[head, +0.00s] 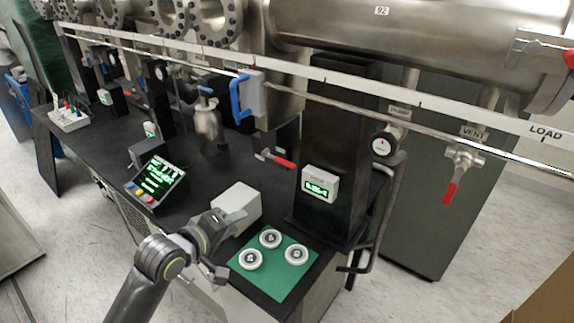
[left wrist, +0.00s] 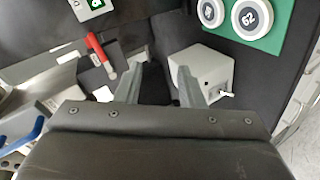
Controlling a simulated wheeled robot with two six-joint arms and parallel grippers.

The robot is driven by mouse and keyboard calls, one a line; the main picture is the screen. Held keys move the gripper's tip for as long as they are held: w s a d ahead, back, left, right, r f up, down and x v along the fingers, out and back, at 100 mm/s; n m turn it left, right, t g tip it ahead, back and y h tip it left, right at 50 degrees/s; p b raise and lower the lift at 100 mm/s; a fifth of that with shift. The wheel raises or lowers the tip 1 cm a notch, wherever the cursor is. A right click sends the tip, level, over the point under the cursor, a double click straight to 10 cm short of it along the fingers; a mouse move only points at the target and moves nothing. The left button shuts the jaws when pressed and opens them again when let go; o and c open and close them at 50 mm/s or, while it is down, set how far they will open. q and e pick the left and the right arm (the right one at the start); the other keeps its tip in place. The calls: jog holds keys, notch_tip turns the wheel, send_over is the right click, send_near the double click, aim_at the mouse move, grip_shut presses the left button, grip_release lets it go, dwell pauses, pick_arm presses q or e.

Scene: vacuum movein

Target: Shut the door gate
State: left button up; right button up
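No part in view is legibly marked as the door gate, so I cannot tell which one it is. A red-handled lever (head: 275,158) sits on the black bench, and it shows at the upper left of the left wrist view (left wrist: 97,48). A blue handle (head: 238,98) is on a grey block on the long rail. A grey box (head: 237,203) stands on the bench; the left wrist view shows a small toggle (left wrist: 226,94) on it. My left gripper (head: 229,245) is open and empty beside this box, its fingers (left wrist: 160,82) apart. My right gripper is out of view.
A green mat (head: 273,281) with 3 round numbered pucks lies at the bench's front corner. A display with coloured buttons (head: 155,183) stands left of the box. The rail (head: 330,80) crosses above the bench. A red VENT handle (head: 450,193) hangs at right.

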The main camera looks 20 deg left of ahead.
aim_at(283, 163)
pick_arm(q)
jog(key=w+d+r+n+t+h, duration=0.1)
jog(key=w+r+n+t+h, duration=0.15)
jog(key=w+r, duration=0.45)
jog(key=shift+n+g+y, duration=0.25)
jog(key=shift+n, duration=0.1)
jog(key=x, duration=0.5)
jog(key=p+x, duration=0.1)
jog(key=x, duration=0.9)
jog(key=shift+w+d+r+p, duration=0.2)
jog(key=shift+d+p, duration=0.1)
jog(key=shift+d, duration=0.15)
jog(key=shift+c, duration=0.4)
jog(key=shift+s, duration=0.1)
grip_shut()
